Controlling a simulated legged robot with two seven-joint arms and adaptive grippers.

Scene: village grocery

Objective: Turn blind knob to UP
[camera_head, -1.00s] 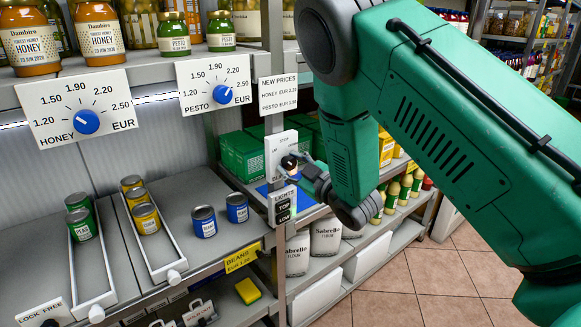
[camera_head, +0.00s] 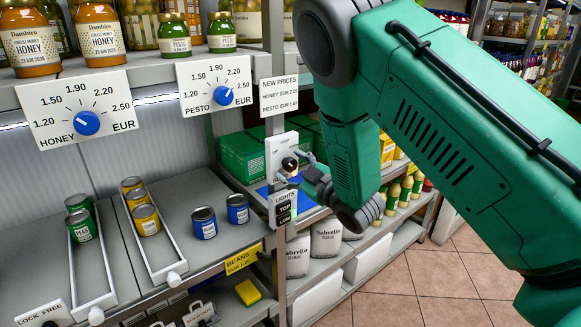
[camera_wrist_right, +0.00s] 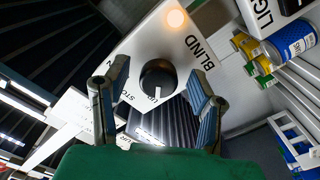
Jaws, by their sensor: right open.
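The blind knob (camera_wrist_right: 158,78) is a round black dial with a white line, on a white panel (camera_wrist_right: 190,35) marked BLIND. In the wrist view its line points down, toward lettering that looks like UP; STOP is beside it. My right gripper (camera_wrist_right: 158,100) is open, one finger on each side of the knob, with visible gaps. In the head view the white panel (camera_head: 279,148) is on the shelf post, and my right gripper (camera_head: 290,172) is at its front, partly covering the knob and lettering. My left gripper is not in view.
The lights panel (camera_head: 283,205) is just below the blind panel. Honey (camera_head: 87,122) and pesto (camera_head: 222,95) price dials are on the shelf edge to the left. Cans (camera_head: 203,222) stand on the lower shelf. A lit round lamp (camera_wrist_right: 175,18) is on the blind panel.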

